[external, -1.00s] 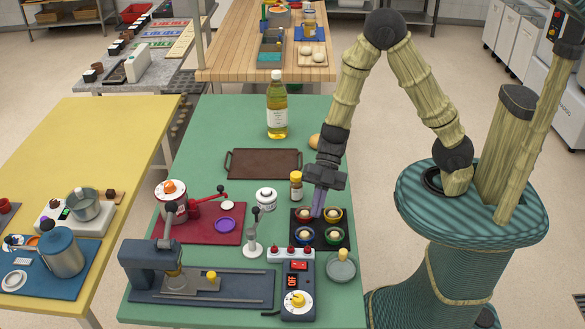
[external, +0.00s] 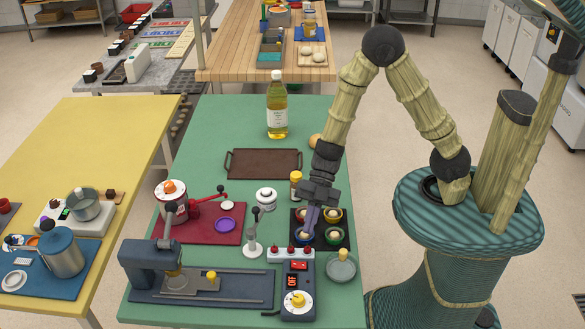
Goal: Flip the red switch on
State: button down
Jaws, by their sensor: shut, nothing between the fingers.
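The red switch (external: 299,265) is a small red rocker on the upper face of a grey control box (external: 309,272) at the front edge of the green table. A small dark display with red marks (external: 292,281) sits below it, too small to read now. A white and yellow dial (external: 297,301) is at the box's near end. My gripper (external: 308,232) is shut and empty, pointing down behind the box, over the dark tray of small bowls. It is apart from the switch and partly hides the left bowls.
The dark tray (external: 346,245) holds several coloured bowls. A black-knobbed lever stand (external: 252,247) is left, a grey-green lidded dish (external: 341,266) right. A spice jar (external: 295,184) and oil bottle (external: 277,112) stand farther back.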

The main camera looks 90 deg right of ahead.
aim_at(301, 268)
jog(key=x, duration=0.5)
jog(key=f, duration=0.1)
jog(key=w+f, duration=0.1)
jog(key=f, duration=0.1)
jog(key=shift+w+a+b, duration=0.1)
jog(key=shift+a+b, duration=0.05)
jog(key=shift+b, duration=0.15)
jog(key=shift+w+f, duration=0.15)
jog(key=shift+f, duration=0.35)
jog(key=shift+w+r+p, duration=0.1)
jog(key=shift+r+p, duration=0.05)
jog(key=shift+p, duration=0.8)
jog(key=shift+f, duration=0.3)
jog(key=shift+s+b, duration=0.45)
jog(key=shift+s, duration=0.35)
